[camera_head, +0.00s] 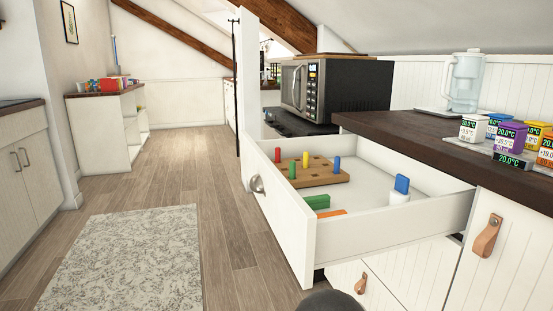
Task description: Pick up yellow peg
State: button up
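The yellow peg (305,160) stands upright on a brown wooden pegboard (322,179) inside an open white drawer (372,236). A green peg (292,170) stands upright just left of and in front of it. A red peg (277,155) stands farther left, and a blue peg (337,165) stands to the right. My gripper cannot be made out in this view. Only a dark rounded shape, apparently part of me, shows at the bottom edge.
In the drawer, green (318,201) and orange (332,213) blocks lie near the front panel, and a blue block (402,184) is by a white piece. A dark countertop (450,150) with a pitcher (464,82) is at right; a microwave (335,88) stands behind. Floor at left is open.

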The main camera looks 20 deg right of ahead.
aim_at(306, 154)
jog(key=i+j+u, duration=0.1)
jog(key=i, duration=0.65)
jog(key=i+j+u, duration=0.1)
jog(key=i, duration=0.7)
jog(key=i+j+z, duration=0.1)
jog(key=i+z, duration=0.35)
jog(key=i+j+z, duration=0.25)
jog(key=z, duration=0.25)
jog(key=i+j+z, duration=0.3)
jog(key=z, duration=0.15)
